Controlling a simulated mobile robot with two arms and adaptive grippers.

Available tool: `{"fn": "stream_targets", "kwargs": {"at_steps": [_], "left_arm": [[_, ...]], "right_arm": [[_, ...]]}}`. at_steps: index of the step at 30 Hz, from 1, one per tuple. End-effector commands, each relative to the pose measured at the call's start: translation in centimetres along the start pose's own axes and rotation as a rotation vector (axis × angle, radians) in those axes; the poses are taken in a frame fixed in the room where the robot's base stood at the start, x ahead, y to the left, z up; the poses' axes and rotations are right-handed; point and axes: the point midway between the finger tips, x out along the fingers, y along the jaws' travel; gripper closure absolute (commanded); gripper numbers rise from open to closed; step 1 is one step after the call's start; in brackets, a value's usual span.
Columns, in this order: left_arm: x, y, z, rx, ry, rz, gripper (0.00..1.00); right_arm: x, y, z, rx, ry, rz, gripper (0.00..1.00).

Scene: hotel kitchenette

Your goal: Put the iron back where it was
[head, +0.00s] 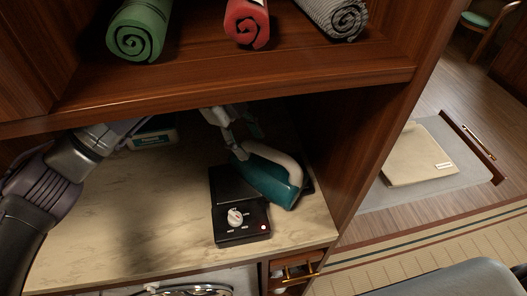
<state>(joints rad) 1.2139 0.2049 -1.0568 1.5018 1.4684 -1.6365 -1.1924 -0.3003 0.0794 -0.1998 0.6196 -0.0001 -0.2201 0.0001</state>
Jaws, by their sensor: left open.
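The iron (273,184), teal with a cream handle, is on the counter at the back right of the niche. It lies over a black unit (225,182) with a white dial and a small red light; whether it rests fully on it I cannot tell. My left gripper (236,133) reaches in under the shelf, at the far end of the iron's handle. Its jaws are open; part of them is hidden by the shelf edge and the iron, and contact with the handle is unclear. My right gripper is out of view.
A wooden shelf (240,77) with rolled green, red and grey towels hangs low above the counter. A wooden side wall stands close on the right. A teal-and-white box (152,138) sits at the back left. The marble counter (125,200) is clear at left.

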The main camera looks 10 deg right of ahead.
Motion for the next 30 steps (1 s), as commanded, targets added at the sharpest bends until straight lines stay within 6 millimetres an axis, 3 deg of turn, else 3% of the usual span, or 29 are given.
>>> {"fn": "stream_targets", "kwargs": {"at_steps": [1,6,12,30], "left_arm": [[-0.1,0.6,1.4,-0.003,-0.002,-0.004,0.49],[-1.9,2.2,4.5,-0.002,-0.002,-0.003,0.49],[-3.4,3.4,6.8,0.0,0.0,-0.003,0.49],[-4.0,3.8,7.6,0.002,0.0,-0.001,0.49]], "right_arm": [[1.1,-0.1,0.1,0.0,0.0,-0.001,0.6],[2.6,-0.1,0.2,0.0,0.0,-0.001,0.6],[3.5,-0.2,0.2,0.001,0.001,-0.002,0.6],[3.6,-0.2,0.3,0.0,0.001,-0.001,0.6]]}}
